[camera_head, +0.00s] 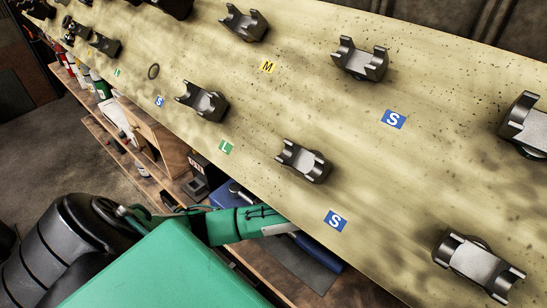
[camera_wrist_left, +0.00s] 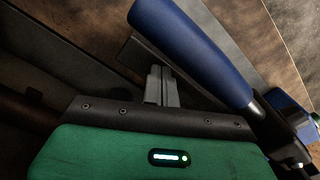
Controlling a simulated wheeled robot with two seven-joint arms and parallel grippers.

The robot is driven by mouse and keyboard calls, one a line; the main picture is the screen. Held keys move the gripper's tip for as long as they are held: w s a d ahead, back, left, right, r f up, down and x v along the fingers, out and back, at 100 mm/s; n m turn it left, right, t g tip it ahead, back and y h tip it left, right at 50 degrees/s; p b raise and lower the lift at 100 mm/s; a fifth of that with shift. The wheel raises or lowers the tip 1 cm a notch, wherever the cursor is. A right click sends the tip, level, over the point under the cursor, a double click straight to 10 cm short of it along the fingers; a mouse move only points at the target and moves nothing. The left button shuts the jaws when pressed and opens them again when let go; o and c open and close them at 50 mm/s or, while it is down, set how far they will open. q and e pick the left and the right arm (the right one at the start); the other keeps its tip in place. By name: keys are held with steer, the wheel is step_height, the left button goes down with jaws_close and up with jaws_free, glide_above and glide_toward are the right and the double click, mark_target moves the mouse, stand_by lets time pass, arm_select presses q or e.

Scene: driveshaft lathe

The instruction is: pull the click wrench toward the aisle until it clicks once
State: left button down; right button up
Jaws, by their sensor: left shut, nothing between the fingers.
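A thick blue handle (camera_wrist_left: 196,50) with a black collar crosses the left wrist view; it looks like the click wrench's grip. Its black shaft runs toward the lower right, where a blue block (camera_wrist_left: 287,112) shows. My left gripper (camera_wrist_left: 160,74) is shut and empty, with its fingers beside the handle and apart from it. In the head view, my left gripper (camera_head: 290,229) reaches in beneath the edge of the pale board. Blue parts (camera_head: 220,193) show around it there, but the wrench itself is mostly hidden. My right gripper is not in view.
The large pale board (camera_head: 330,110) carries several dark metal yokes (camera_head: 304,161) and letter labels, and overhangs the area by my left gripper. Wooden shelves (camera_head: 118,140) with bottles stand below at left. Open floor (camera_head: 60,140) lies farther left.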

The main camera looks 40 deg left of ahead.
arm_select(q)
steer(key=shift+w, duration=0.2)
step_height(320, 180, up, 9)
stand_by(1.2)
steer(key=shift+d, duration=0.1)
stand_by(0.3)
